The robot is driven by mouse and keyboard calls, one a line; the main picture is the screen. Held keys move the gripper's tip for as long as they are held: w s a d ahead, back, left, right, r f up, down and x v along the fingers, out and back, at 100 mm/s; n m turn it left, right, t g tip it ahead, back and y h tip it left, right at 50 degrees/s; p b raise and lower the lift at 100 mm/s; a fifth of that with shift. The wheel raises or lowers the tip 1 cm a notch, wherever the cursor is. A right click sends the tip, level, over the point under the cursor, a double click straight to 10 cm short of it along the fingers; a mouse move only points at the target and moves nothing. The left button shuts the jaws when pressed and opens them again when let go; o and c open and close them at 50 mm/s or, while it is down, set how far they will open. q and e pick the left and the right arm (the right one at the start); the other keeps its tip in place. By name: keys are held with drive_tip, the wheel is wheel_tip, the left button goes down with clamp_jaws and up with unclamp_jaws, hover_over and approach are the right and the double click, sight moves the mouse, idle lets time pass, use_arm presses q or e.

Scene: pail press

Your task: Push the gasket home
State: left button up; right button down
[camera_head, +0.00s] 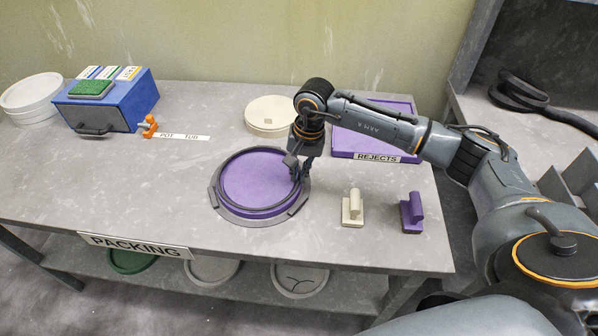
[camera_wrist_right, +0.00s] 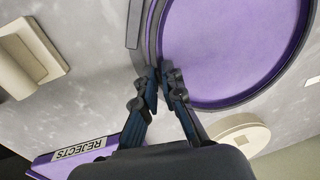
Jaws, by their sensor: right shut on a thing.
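A round purple lid (camera_head: 258,175) lies on the table in a dark grey holder (camera_head: 250,219). A thin dark gasket (camera_head: 224,162) runs around the lid's edge; whether it is fully seated I cannot tell. My right gripper (camera_head: 297,172) is at the right side of the lid, pointing down, shut on the gasket. In the right wrist view the fingertips (camera_wrist_right: 161,82) meet at the dark ring (camera_wrist_right: 152,40) beside the purple face (camera_wrist_right: 230,40). The fingers hide the part between them. My left gripper is not in view.
A cream block with a handle (camera_head: 353,209) and a purple one (camera_head: 411,214) stand right of the holder. A purple REJECTS tray (camera_head: 350,146) and stacked cream discs (camera_head: 268,114) are behind. A blue box (camera_head: 110,105) stands back left. The left front table is clear.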

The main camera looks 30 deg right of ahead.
idle(0.3)
drive_tip(key=shift+b, duration=0.45)
drive_tip(key=shift+f, duration=0.15)
drive_tip(key=shift+f+b, duration=0.6)
drive_tip(key=shift+b, duration=0.15)
drive_tip(key=shift+f, duration=0.1)
drive_tip(key=shift+r, duration=0.45)
drive_tip(key=shift+f+b, duration=0.1)
drive_tip(key=shift+b, duration=0.45)
